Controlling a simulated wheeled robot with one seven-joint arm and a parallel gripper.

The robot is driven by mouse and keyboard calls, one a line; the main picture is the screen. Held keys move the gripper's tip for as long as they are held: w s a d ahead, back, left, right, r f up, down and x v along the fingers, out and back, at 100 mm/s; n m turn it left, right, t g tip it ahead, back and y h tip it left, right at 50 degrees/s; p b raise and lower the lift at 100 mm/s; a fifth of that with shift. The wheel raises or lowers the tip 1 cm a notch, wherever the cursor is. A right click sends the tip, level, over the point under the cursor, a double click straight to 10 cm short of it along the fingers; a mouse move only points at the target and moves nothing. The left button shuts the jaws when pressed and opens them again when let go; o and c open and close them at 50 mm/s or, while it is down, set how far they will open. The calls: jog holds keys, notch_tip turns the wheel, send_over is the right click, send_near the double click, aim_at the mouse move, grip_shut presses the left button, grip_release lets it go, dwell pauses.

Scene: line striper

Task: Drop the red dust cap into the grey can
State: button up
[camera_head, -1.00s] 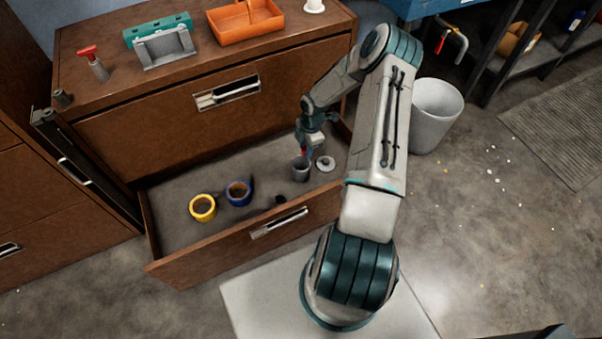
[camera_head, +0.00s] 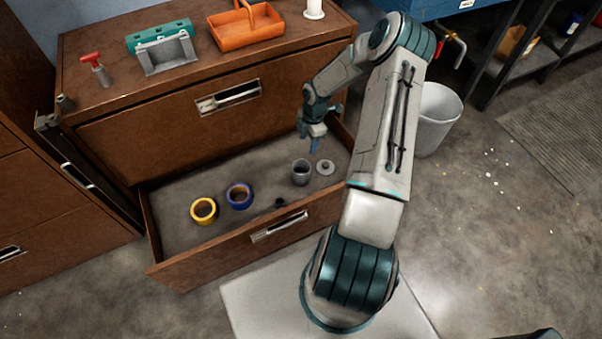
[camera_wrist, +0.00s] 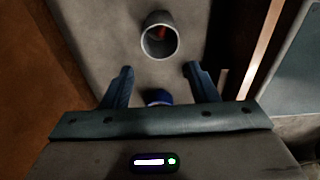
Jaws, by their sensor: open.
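The grey can (camera_head: 301,174) stands upright in the open drawer, near its right end. In the wrist view the can (camera_wrist: 147,46) shows its open mouth, with the red dust cap (camera_wrist: 161,34) down inside it. The cap cannot be seen in the head view. My gripper (camera_head: 315,147) is above the drawer, up and a little to the right of the can in the picture, and apart from it. In the wrist view my gripper (camera_wrist: 159,70) has its blue fingers spread wide with nothing between the tips.
A grey lid-like disc (camera_head: 325,167) lies right of the can. A blue tape roll (camera_head: 239,196), a yellow tape roll (camera_head: 203,210) and a small dark thing (camera_head: 280,202) lie in the drawer (camera_head: 205,256). An orange tote (camera_head: 246,27) stands on the cabinet top.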

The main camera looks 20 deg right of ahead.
notch_tip(320, 180, up, 8)
jog(key=p, duration=0.1)
jog(key=shift+d+f, duration=0.15)
jog(key=shift+d, duration=0.3)
jog(key=s+a+r+m+h+p, duration=0.1)
jog(key=s+a+r+m+p, duration=0.2)
jog(key=r, duration=0.7)
jog(key=s+a+r+m+h+p, duration=0.1)
jog(key=s+a+r+m+p, duration=0.25)
jog(key=r, duration=0.65)
jog(key=s+a+r+m+h+p, duration=0.1)
jog(key=s+a+r+m+p, duration=0.15)
jog(key=r, duration=0.85)
jog(key=s+a+r+m+t+p, duration=0.1)
jog(key=s+a+r+m+p, duration=0.1)
jog(key=s+r, duration=0.3)
jog(key=s+a+r+m+t+y+p, duration=0.1)
jog(key=s+a+r+m+p, duration=0.2)
jog(key=r, duration=0.4)
jog(key=s+a+r+m+p, duration=0.3)
jog(key=s+r, duration=0.3)
jog(key=s, duration=0.2)
jog(key=shift+a+m+t+p, duration=0.25)
jog(key=shift+m+t+p, duration=0.15)
jog(key=shift+m+p, duration=0.25)
jog(key=shift+s+a+y, duration=0.15)
jog(key=shift+s+y, duration=0.05)
jog(key=shift+y, duration=0.1)
jog(key=shift+c, duration=0.2)
